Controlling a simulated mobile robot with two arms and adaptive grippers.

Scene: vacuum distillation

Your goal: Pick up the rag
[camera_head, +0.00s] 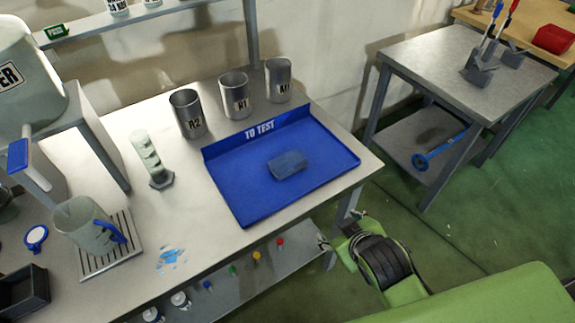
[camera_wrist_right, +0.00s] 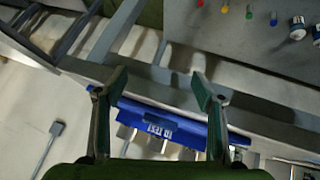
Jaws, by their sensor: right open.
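A folded dark blue, cloth-like block (camera_head: 288,164), which looks like the rag, lies on the blue "TO TEST" tray (camera_head: 240,195) on the workbench. My right gripper (camera_head: 340,229) is open and empty beyond the bench's right edge, to the lower right of the tray and apart from the rag. In the right wrist view its two fingers (camera_wrist_right: 160,82) are spread wide, with the tray's blue lettered wall (camera_wrist_right: 190,130) showing beyond them. I cannot make out the rag clearly there. My left gripper is not in view.
Several metal cups (camera_head: 235,95) stand behind the tray. A grey holder (camera_head: 150,160), a pitcher (camera_head: 85,225) on a drip grid and a blue spill (camera_head: 172,257) lie to the left. Coloured knobs (camera_head: 256,255) show below the bench's front edge. A side table (camera_head: 430,60) stands at right.

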